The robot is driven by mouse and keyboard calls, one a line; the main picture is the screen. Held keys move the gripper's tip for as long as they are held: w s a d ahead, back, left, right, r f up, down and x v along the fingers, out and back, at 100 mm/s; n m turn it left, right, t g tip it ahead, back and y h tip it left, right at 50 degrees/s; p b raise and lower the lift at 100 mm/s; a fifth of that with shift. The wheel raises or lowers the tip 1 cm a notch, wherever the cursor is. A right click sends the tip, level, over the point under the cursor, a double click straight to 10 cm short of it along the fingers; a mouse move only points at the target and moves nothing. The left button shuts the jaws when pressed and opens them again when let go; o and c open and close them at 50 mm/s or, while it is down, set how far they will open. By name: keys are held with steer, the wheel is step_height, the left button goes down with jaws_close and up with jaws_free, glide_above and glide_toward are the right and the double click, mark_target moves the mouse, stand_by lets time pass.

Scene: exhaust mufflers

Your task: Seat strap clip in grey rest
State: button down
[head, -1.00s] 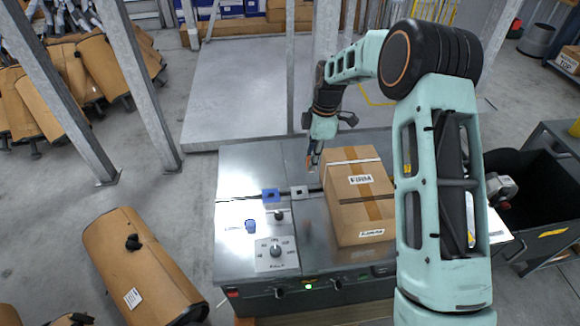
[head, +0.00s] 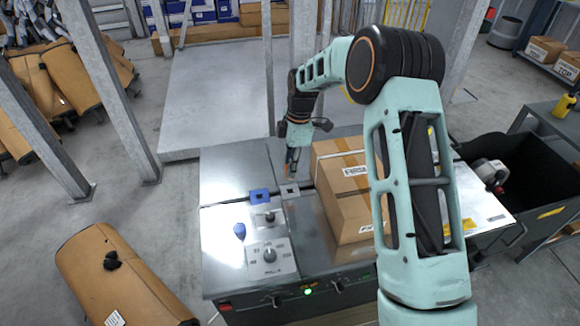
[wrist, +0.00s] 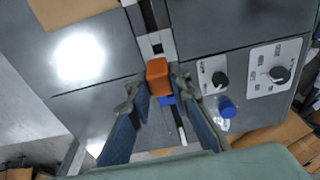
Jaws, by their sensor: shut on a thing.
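My gripper (wrist: 160,80) is shut on a small orange block, which I take to be the strap clip (wrist: 158,70). In the head view my gripper (head: 291,165) points down above the steel bench, just behind the grey rest (head: 289,190). The grey rest is a light plate with a dark square opening, and it also shows in the wrist view (wrist: 150,42), just beyond the clip. The clip appears apart from it, held above the bench. A blue rest (head: 260,195) sits left of the grey one; the clip and fingers partly cover it in the wrist view (wrist: 167,100).
A taped cardboard box (head: 345,200) stands on the bench right of the grey rest. A dark bin (head: 530,180) stands at right.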

steer(key=shift+f, duration=0.1)
steer(key=shift+f+b, duration=1.6)
steer(key=shift+f, duration=1.2)
steer(key=shift+f+b, duration=0.45)
steer(key=shift+f, duration=0.05)
steer(key=c, duration=1.7)
jaws_free()
steer(key=shift+r, duration=0.15)
steer(key=r, duration=0.4)
steer(key=d+r, duration=0.1)
steer(key=r, duration=0.6)
steer(key=shift+w+d+r, duration=0.2)
steer(key=shift+r, duration=0.2)
